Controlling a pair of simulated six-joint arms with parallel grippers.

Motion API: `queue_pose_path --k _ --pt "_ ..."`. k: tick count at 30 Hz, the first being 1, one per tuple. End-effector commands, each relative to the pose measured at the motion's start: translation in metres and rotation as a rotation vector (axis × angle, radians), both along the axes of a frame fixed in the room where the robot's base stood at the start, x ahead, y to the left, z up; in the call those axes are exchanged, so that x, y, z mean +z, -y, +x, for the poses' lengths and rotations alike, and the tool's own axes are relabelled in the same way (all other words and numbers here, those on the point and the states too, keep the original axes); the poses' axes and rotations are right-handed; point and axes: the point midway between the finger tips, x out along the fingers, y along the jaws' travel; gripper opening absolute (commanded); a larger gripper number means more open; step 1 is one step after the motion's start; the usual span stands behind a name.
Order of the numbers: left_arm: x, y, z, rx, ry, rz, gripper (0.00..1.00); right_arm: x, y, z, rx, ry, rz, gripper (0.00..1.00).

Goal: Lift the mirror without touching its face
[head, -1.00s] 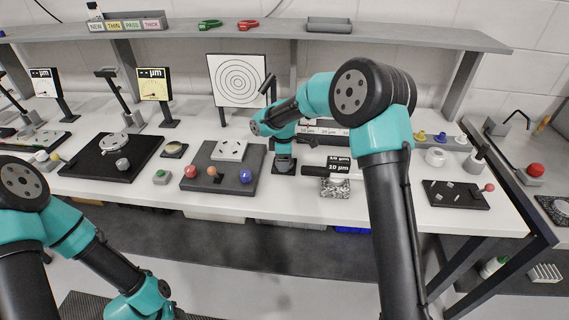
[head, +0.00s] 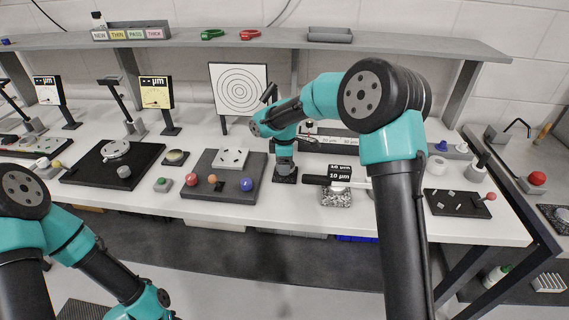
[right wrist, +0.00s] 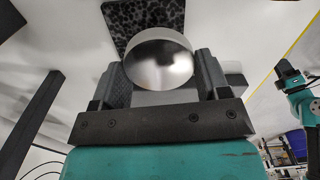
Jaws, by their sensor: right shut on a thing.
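The mirror (right wrist: 160,62) is a round, shiny disc in the right wrist view, grey with a bright patch on its face. My right gripper (right wrist: 163,78) is shut on it, with one dark finger at each side of its rim. A speckled block (right wrist: 145,18) shows behind the disc. In the head view my right arm's wrist (head: 284,148) reaches down left of the speckled block (head: 337,198), and the mirror is hard to make out there. My left arm (head: 80,245) is at the lower left, with its gripper out of frame.
A grey plate with red, orange and blue balls (head: 222,165) lies left of my right wrist. A black tray (head: 457,204) stands to the right. A shelf (head: 300,40) runs above the table.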

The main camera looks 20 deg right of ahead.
Motion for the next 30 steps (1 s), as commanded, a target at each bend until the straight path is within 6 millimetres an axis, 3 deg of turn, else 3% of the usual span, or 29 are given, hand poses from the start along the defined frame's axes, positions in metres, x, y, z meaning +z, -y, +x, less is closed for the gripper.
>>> queue_pose_path --k 18,24,30 --pt "0.000 0.000 0.000 0.000 0.000 0.000 0.43 0.012 -0.037 -0.117 0.001 0.001 0.001 0.42" --pt "0.000 0.000 0.000 0.000 0.000 0.000 0.43 0.014 -0.044 -0.136 0.000 0.001 0.000 0.42" --pt "0.000 0.000 0.000 0.000 0.000 0.000 0.43 0.014 -0.044 -0.139 0.000 0.001 0.001 0.42"
